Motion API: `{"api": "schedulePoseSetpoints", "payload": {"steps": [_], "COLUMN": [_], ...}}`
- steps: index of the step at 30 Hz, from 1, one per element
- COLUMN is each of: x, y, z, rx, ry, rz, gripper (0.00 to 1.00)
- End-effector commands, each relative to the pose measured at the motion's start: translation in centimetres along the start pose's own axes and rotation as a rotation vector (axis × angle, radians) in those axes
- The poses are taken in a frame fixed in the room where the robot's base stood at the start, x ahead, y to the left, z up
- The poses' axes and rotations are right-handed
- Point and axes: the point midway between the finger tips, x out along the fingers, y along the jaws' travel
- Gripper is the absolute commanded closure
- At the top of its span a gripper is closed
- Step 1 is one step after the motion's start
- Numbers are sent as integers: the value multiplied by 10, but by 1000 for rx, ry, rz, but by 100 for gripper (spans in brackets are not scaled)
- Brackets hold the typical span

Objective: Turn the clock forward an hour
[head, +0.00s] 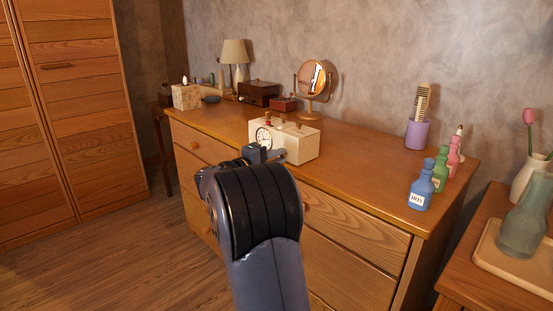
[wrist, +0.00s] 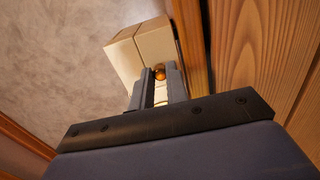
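The clock is a cream box (head: 300,142) with a round white dial (head: 263,136) on the left of its front, standing on the wooden dresser. Small reddish and dark parts show on its top. My gripper (head: 266,154) is at its front, just below the dial, and hides part of the front. In the wrist view the cream box (wrist: 155,42) is beyond my fingers. A small round orange-brown knob (wrist: 159,72) sits between the fingertips (wrist: 158,78). The fingers are a little apart, close on either side of it; whether they press on it I cannot tell.
The dresser top (head: 355,155) is clear right of the clock. A round mirror (head: 314,76) and a red-brown box (head: 283,104) stand behind. Blue (head: 422,186), green and pink bottles stand at the right, near a purple cup (head: 417,134). A tissue box (head: 186,97) is at the left.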

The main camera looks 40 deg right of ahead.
Motion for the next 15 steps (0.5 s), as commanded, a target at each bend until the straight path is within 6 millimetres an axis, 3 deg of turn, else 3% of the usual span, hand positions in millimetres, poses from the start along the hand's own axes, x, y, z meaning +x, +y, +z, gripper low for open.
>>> {"api": "schedulePoseSetpoints", "payload": {"steps": [8, 15], "x": [0, 0], "y": [-1, 0], "z": [0, 0], "rx": [-1, -3], "ry": [0, 0], "rz": [0, -1], "gripper": [63, 63]}}
